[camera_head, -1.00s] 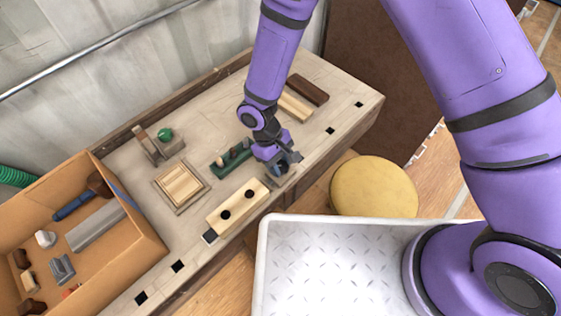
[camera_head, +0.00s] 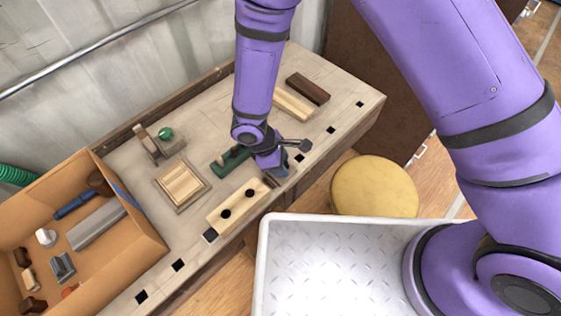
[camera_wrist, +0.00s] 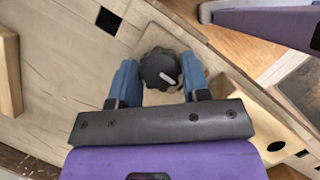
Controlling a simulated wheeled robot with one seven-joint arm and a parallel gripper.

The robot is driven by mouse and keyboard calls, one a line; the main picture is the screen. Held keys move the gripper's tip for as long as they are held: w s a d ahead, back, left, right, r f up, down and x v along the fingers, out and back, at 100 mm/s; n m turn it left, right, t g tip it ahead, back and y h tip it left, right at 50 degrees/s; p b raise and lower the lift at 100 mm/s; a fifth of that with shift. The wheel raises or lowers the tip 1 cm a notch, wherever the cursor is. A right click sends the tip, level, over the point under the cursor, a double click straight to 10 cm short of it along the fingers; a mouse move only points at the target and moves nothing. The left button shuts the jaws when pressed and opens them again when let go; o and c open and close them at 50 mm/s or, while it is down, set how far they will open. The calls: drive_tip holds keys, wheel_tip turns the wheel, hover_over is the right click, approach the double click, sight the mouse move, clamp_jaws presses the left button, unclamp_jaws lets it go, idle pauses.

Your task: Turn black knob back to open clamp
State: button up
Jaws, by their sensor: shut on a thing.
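The black knob (camera_wrist: 160,70), round and ridged with a pale pointer mark, sits between the two blue fingers of my gripper (camera_wrist: 158,84) in the wrist view. My gripper is shut on it from above. In the head view my gripper (camera_head: 279,170) is at the right end of a pale wooden bar (camera_head: 219,224) along the bench's front edge, and it hides this knob. Two other dark round spots show on the bar. Part of the bar also shows in the wrist view (camera_wrist: 255,118). Whether the clamp is open or tight cannot be told.
A dark green tool (camera_head: 234,160) lies just behind the bar, close to my gripper. A small wooden frame (camera_head: 160,185), a block with a green ball (camera_head: 166,133) and two wood strips (camera_head: 308,88) are on the bench. A cardboard box (camera_head: 150,250) stands left, a round stool (camera_head: 374,188) right.

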idle(0.5)
drive_tip(key=o, duration=0.9)
drive_tip(key=shift+o, duration=0.2)
drive_tip(key=v, duration=1)
drive_tip(key=shift+r, duration=0.4)
drive_tip(key=shift+a, duration=0.1)
